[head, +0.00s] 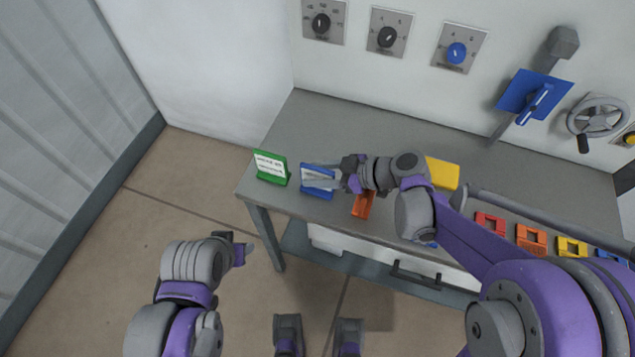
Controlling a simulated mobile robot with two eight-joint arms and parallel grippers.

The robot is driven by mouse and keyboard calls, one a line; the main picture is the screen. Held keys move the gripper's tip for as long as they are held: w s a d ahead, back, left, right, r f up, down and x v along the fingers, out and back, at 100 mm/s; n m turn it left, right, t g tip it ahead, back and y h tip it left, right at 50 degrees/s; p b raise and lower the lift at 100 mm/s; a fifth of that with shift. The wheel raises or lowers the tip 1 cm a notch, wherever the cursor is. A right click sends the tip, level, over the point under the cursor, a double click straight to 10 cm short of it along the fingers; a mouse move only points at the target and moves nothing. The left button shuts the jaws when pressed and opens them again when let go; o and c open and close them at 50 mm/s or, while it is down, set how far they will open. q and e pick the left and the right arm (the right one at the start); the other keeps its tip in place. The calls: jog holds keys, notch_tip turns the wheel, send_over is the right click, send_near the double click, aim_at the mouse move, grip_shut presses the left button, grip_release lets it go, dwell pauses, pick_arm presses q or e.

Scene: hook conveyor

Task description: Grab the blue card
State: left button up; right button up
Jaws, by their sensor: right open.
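The blue card (317,191) stands on the grey table near its front left part, between a green card and an orange card. My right gripper (318,179) is open at the blue card, with its fingers pointing left across the card's face and hiding part of it. I cannot tell whether the fingers touch it. My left gripper (243,250) is low, in front of the table over the floor, away from the cards. Its fingers are too small to read.
A green card (271,168) stands left of the blue one. An orange card (362,206) and a yellow card (442,173) are to the right, partly behind my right arm. The grey table (310,125) is clear at the back left. Dials, a blue lever and a handwheel (597,117) line the wall.

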grip_shut()
jog(key=shift+r, duration=0.1)
dwell(0.3)
